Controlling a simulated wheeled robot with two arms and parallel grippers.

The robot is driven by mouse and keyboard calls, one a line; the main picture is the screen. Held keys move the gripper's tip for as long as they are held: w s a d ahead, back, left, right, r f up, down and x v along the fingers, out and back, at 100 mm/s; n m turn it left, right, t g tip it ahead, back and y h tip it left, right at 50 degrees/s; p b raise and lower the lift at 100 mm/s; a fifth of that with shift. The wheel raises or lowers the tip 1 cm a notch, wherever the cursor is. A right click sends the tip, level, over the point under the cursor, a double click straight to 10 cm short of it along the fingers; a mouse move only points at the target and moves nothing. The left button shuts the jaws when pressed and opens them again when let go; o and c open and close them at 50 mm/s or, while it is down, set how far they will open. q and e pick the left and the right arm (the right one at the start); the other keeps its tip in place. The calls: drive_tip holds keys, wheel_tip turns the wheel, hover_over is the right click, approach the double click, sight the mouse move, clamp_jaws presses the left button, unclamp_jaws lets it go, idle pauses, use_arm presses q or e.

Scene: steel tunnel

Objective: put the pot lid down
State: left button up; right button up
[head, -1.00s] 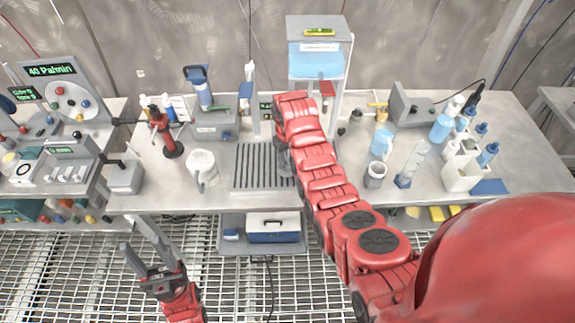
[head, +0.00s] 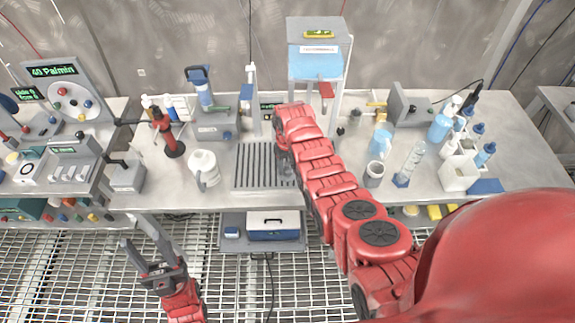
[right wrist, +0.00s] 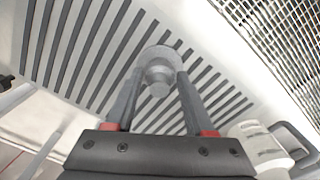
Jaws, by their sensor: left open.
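The pot lid (right wrist: 160,74) is a small grey round piece with a knob, seen in the right wrist view between the fingertips of my right gripper (right wrist: 158,84). The fingers flank it on both sides and appear closed on it. It is over the slotted grey grate; whether it touches the grate I cannot tell. In the head view my right arm largely hides the right gripper and lid at the grate's right side. My left gripper (head: 153,262) is open and empty, in front of the bench above the mesh floor.
The slotted grate (head: 258,168) lies in the bench top. A white jug (head: 204,168) stands left of it, with a red stand (head: 170,140) behind. A small grey cup (head: 374,174), bottles (head: 440,127) and a white rack (head: 459,174) stand right.

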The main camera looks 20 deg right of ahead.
drive_tip(key=shift+o, duration=1)
